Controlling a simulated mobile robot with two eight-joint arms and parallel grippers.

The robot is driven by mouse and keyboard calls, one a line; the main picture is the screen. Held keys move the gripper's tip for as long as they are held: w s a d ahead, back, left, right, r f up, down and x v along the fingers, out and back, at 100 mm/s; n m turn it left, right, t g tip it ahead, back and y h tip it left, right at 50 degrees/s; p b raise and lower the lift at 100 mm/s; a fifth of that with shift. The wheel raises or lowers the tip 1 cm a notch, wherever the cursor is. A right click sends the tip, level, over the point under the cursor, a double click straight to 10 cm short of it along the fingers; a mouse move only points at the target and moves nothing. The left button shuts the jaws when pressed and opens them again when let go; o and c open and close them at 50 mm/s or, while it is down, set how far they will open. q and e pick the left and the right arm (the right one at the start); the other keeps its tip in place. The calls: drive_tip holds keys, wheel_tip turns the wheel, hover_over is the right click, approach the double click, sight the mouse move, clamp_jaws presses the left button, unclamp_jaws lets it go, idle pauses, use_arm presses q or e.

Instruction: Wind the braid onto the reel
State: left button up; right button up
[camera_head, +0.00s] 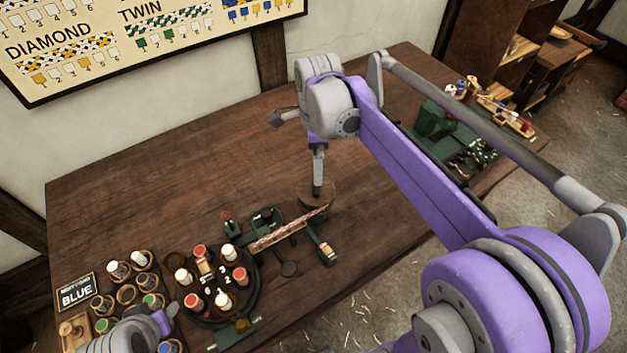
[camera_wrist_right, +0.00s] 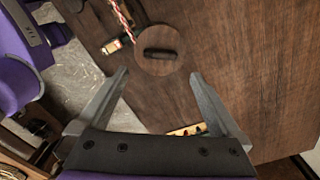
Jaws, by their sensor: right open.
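The reel, a round wooden disc (camera_head: 328,199) with a dark bar on its face, sits at the right end of the braiding stand. In the right wrist view the reel (camera_wrist_right: 148,66) lies between and beyond my fingertips. The red-and-white braid (camera_head: 288,230) runs up along the stand towards the reel; its end also shows in the wrist view (camera_wrist_right: 121,14). My right gripper (camera_head: 317,190) points down over the reel; in the wrist view (camera_wrist_right: 159,75) its fingers are spread with nothing between them. My left gripper (camera_head: 165,320) is at the lower left edge, its jaws unclear.
A round braiding head with red and white bobbins (camera_head: 205,272) stands left of the braid. A sign reading BLUE (camera_head: 76,294) and several bobbins in cups (camera_head: 127,293) are at the left. Green equipment (camera_head: 440,125) stands at the far right. The table's back middle is clear.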

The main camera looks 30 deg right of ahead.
sight(316, 193)
wheel_tip(316, 193, down, 8)
drive_tip(key=shift+a+f, duration=0.1)
drive_tip(key=shift+f, duration=0.1)
drive_tip(key=c, duration=1.2)
drive_tip(key=shift+c, duration=0.2)
